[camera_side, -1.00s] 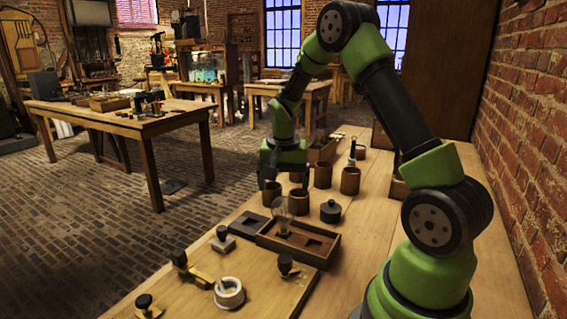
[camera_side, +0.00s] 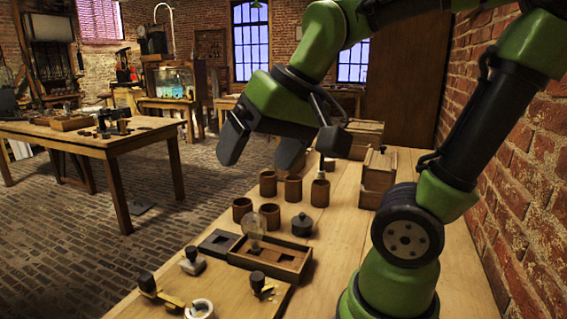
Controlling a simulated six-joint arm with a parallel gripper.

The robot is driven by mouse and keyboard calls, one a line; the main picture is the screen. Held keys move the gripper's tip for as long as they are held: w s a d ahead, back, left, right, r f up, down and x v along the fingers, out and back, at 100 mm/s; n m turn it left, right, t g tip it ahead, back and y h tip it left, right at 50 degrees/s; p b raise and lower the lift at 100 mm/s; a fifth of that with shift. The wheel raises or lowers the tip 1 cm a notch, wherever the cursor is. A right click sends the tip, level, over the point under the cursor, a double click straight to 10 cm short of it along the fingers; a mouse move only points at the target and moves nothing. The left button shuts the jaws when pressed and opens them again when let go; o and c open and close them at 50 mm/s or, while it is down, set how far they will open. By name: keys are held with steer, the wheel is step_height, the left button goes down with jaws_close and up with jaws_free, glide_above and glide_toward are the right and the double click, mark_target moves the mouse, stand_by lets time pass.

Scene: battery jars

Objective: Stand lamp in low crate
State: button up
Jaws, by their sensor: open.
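The lamp (camera_side: 254,222) has a clear glass bulb and stands upright at the left end of the low crate (camera_side: 289,268). The crate is a shallow wooden box with divided compartments, and the lamp's foot appears to be in the left one. My gripper (camera_side: 262,158) is open and empty, high above the table and above the jars. Its two dark fingers are spread well apart, and it is clear of the lamp.
Several brown jars (camera_side: 293,187) stand behind the crate; one (camera_side: 320,192) has something upright in it. A dark lidded pot (camera_side: 302,225) is right of the lamp. A dark flat tray (camera_side: 218,243) lies left of the crate. Black-knobbed pieces (camera_side: 258,283) stand in front.

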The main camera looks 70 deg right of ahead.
steer(key=s+a, duration=0.1)
steer(key=s+a+n, duration=0.1)
steer(key=s, duration=0.1)
steer(key=s+n+t+y, duration=0.1)
steer(key=shift+s+a+f, duration=0.15)
steer(key=shift+s+a, duration=0.1)
steer(key=shift+a, duration=0.15)
stand_by(0.8)
